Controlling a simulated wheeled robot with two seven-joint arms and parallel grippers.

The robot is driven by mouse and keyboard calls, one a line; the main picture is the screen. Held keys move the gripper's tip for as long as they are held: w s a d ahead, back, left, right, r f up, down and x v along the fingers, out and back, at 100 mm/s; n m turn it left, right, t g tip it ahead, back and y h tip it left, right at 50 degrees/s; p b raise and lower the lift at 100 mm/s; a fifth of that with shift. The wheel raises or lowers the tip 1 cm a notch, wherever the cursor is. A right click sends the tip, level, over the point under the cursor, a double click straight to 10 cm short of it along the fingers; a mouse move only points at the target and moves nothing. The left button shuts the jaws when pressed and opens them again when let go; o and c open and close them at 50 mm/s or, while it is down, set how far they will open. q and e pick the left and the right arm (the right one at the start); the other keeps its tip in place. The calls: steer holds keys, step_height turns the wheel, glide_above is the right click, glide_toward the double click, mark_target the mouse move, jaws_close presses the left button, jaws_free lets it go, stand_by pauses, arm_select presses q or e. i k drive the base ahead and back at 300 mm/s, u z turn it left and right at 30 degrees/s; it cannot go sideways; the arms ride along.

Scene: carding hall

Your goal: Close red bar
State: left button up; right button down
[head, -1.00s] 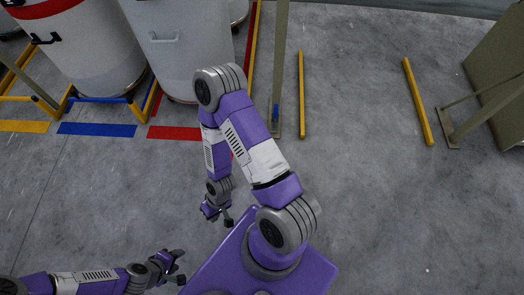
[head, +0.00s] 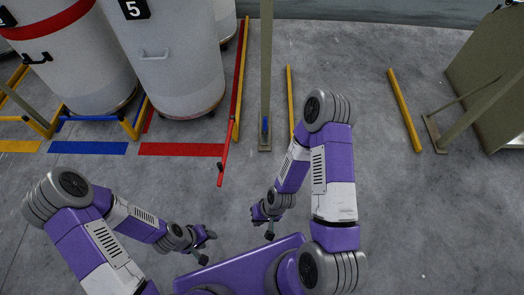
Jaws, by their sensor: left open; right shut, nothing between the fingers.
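The red bar (head: 224,160) sticks out toward me from the right side of the bay with the white drum marked 5 (head: 170,60). Its near end lies past the red floor stripe (head: 182,150), and it does not cross the bay's front. My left gripper (head: 208,247) is open and empty, below and left of the bar's near end. My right gripper (head: 265,225) is shut and empty, below and right of that end. Neither gripper touches the bar.
A blue bar (head: 88,118) crosses the front of the neighbouring bay, behind a blue stripe (head: 88,148). A grey-green post (head: 266,80) stands right of the red bar. Yellow rails (head: 404,110) lie farther right. Open floor lies between my grippers and the stripes.

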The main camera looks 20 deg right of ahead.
mark_target(221, 165)
steer(key=z, duration=0.25)
steer(key=k, duration=0.65)
steer(key=z, duration=0.4)
steer(key=i, duration=1.5)
steer(key=u, duration=0.05)
